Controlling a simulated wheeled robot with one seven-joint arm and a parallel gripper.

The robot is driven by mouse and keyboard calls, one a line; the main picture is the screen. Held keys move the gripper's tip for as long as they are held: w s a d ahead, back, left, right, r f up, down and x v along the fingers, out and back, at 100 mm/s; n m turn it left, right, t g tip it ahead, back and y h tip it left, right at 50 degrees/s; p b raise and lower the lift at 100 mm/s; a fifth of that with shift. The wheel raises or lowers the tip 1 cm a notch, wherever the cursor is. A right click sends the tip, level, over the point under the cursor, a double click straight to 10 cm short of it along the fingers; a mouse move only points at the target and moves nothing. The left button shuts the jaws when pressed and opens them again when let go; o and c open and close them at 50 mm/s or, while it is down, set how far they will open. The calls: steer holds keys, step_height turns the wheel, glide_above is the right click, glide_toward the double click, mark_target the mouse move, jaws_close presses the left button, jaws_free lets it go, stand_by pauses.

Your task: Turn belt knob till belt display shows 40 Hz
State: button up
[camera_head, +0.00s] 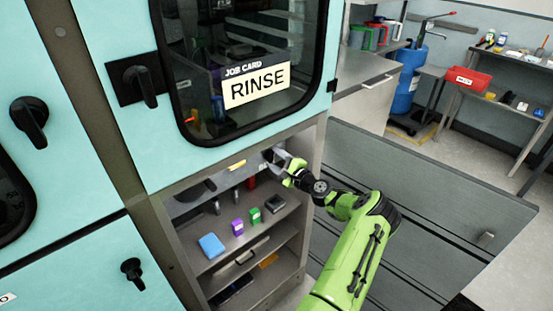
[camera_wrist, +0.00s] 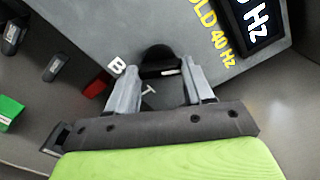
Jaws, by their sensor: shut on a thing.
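The black knob (camera_wrist: 158,58) is on a grey panel (camera_wrist: 90,30) at the top centre of the wrist view. My gripper (camera_wrist: 160,78) has one finger on each side of it and is shut on it. The white pointer mark on the knob is partly visible. The belt display (camera_wrist: 255,25) is at the top right, cut off by the frame edge. Only "0 Hz" of its reading shows, so the full value is hidden. Yellow lettering beside it reads "OLD 40 HZ". In the head view, my gripper (camera_head: 275,158) reaches into the cabinet opening, at the panel.
Below the panel, a shelf (camera_head: 225,258) holds a blue block (camera_head: 211,245), a purple box (camera_head: 237,227) and a green box (camera_head: 254,216). A window with a RINSE card (camera_head: 256,86) is above. An open grey door (camera_head: 420,190) stands to the right.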

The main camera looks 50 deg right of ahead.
steer(key=shift+f+m, duration=0.1)
steer(key=shift+m, duration=0.2)
steer(key=o, duration=1)
steer(key=shift+o, duration=0.2)
steer(key=shift+s, duration=0.1)
steer(key=p+v, duration=0.2)
steer(key=v, duration=1.3)
steer(key=shift+s, duration=0.35)
